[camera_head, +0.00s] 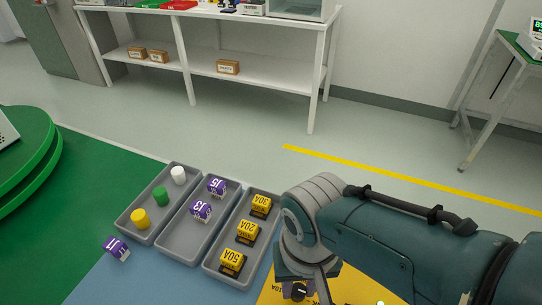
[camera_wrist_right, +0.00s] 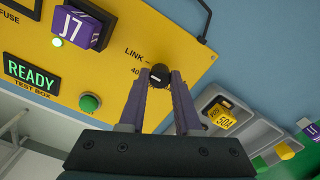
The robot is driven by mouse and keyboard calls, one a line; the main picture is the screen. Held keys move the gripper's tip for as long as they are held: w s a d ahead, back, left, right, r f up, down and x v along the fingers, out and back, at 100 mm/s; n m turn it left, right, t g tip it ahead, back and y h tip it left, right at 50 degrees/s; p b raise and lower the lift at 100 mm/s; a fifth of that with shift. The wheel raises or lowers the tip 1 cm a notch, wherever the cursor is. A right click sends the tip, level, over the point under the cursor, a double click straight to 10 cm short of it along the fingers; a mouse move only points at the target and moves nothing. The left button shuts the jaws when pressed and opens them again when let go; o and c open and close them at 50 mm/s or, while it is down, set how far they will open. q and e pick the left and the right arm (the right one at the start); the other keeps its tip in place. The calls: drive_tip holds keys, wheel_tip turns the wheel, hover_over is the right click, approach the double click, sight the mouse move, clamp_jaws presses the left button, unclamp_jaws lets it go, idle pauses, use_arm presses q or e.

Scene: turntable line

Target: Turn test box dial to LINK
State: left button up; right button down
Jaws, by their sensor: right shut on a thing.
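The test box (camera_wrist_right: 200,50) is a yellow panel, seen large in the right wrist view. Its corner (camera_head: 350,285) shows at the bottom of the head view. The black dial (camera_wrist_right: 160,73) sits by the printed words LINK and 40. My right gripper (camera_wrist_right: 161,82) has its two fingers closed on either side of the dial. In the head view my right gripper (camera_head: 296,279) is above the dial (camera_head: 299,292), partly hidden by my wrist. The dial's pointer setting is too small to tell. My left gripper is out of view.
On the box are a lit READY display (camera_wrist_right: 32,74), a green button (camera_wrist_right: 90,102) and a purple J7 block (camera_wrist_right: 78,28). Grey trays (camera_head: 215,262) with yellow, purple and coloured pieces stand left of my right arm. A purple block (camera_head: 117,248) lies outside them.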

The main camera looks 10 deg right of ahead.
sight(299, 291)
idle(0.3)
drive_tip(key=c, duration=0.6)
unclamp_jaws()
drive_tip(key=shift+r, duration=0.1)
wheel_tip(299, 291, up, 10)
drive_tip(key=p, duration=0.7)
